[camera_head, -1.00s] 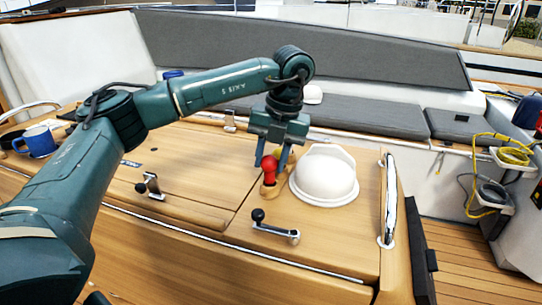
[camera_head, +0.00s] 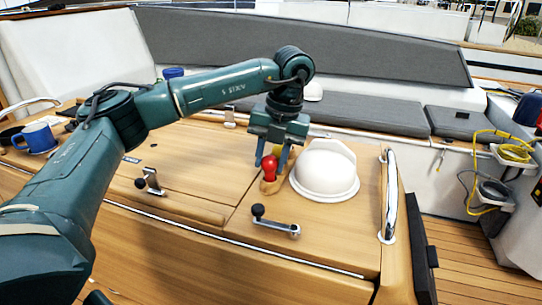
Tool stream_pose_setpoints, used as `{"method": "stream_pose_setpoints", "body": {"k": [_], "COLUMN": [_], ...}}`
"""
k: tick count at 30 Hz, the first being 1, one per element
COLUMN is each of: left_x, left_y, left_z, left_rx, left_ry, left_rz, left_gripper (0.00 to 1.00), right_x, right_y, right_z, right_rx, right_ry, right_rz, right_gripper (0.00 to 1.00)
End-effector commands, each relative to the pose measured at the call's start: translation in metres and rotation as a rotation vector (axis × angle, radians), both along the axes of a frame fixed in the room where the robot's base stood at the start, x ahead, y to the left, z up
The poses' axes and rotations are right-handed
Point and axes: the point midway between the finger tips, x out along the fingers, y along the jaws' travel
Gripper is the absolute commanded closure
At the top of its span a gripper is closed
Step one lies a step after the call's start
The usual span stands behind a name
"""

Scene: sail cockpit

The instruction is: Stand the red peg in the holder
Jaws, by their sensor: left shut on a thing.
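The red peg (camera_head: 269,168) is upright between the fingers of my left gripper (camera_head: 272,160), above the wooden table. My left gripper points down and is shut on it. A small wooden piece (camera_head: 268,187), which looks like the holder, stands right below and around the foot of the peg. I cannot tell whether the peg's lower end is inside it. My right gripper is not in view.
A white dome (camera_head: 325,170) sits close to the right of the peg. A winch handle (camera_head: 275,224) lies in front, and another handle (camera_head: 150,182) is to the left. A blue mug (camera_head: 38,139) stands far left. A steel rail (camera_head: 389,195) edges the table's right side.

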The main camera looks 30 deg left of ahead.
Motion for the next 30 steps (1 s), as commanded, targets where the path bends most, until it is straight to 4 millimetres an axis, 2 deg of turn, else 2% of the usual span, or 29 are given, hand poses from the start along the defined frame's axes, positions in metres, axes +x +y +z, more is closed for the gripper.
{"method": "stream_pose_setpoints", "body": {"k": [30], "left_x": [-0.0001], "left_y": [0.0002], "left_z": [-0.0069], "left_rx": [0.000], "left_ry": [0.000], "left_rz": [0.000], "left_gripper": [0.89], "right_x": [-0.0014], "right_y": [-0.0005], "right_z": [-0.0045], "right_rx": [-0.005], "right_ry": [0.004], "right_rz": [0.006], "right_gripper": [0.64]}}
